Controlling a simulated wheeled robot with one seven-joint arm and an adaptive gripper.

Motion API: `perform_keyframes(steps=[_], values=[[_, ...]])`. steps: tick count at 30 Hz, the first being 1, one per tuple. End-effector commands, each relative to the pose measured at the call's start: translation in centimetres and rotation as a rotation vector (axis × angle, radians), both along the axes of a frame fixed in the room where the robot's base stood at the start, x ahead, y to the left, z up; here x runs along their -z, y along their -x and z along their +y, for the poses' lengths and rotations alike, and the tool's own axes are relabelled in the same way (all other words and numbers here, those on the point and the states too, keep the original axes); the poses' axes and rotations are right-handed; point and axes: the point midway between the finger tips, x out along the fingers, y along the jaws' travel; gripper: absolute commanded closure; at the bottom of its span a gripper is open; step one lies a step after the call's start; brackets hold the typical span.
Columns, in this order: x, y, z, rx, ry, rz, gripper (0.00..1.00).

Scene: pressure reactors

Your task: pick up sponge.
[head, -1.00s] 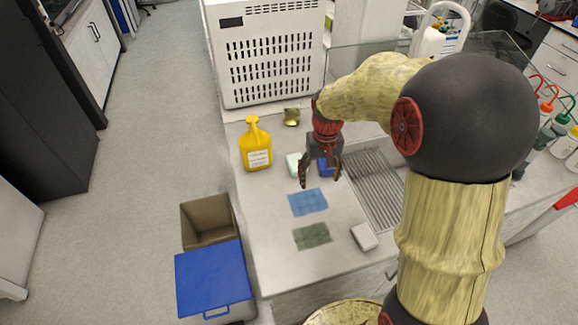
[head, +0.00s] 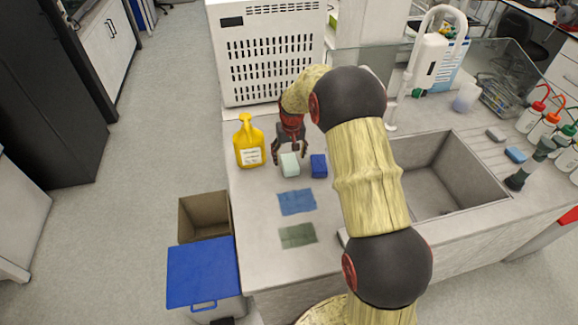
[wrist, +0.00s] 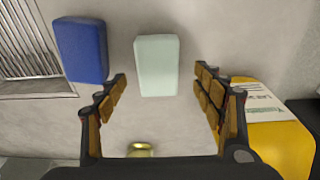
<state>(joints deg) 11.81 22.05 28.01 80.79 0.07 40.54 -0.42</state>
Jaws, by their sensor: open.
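A pale mint sponge-like block (head: 290,165) lies on the counter; it also shows in the wrist view (wrist: 157,62). A dark blue block (head: 318,166) of similar shape lies just to its right; in the wrist view it is at the upper left (wrist: 82,50). I cannot tell which one the task means. My gripper (head: 289,156) is open and empty, pointing down above the pale block. In the wrist view, my fingertips (wrist: 160,76) are spread wider than the pale block, which shows between and ahead of them, apparently untouched.
A yellow bottle (head: 249,143) stands close to the left of my gripper, and a vented white machine (head: 268,62) stands behind. A blue cloth (head: 297,202) and a green cloth (head: 298,236) lie in front. A sink (head: 440,180) is at right.

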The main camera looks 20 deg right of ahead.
Motion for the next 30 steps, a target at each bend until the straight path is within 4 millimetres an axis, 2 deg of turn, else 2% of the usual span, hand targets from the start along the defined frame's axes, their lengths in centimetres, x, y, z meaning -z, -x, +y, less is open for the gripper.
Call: perform_keyframes(steps=[6,10,17,30], values=[[3.1,-0.5,-0.5,0.001,-0.001,0.002,0.32],[4.5,-0.7,-0.5,0.0,0.0,0.002,0.32],[4.6,-0.8,-0.5,0.0,0.0,0.0,0.32],[4.6,-0.7,-0.5,0.0,0.0,0.0,0.56]])
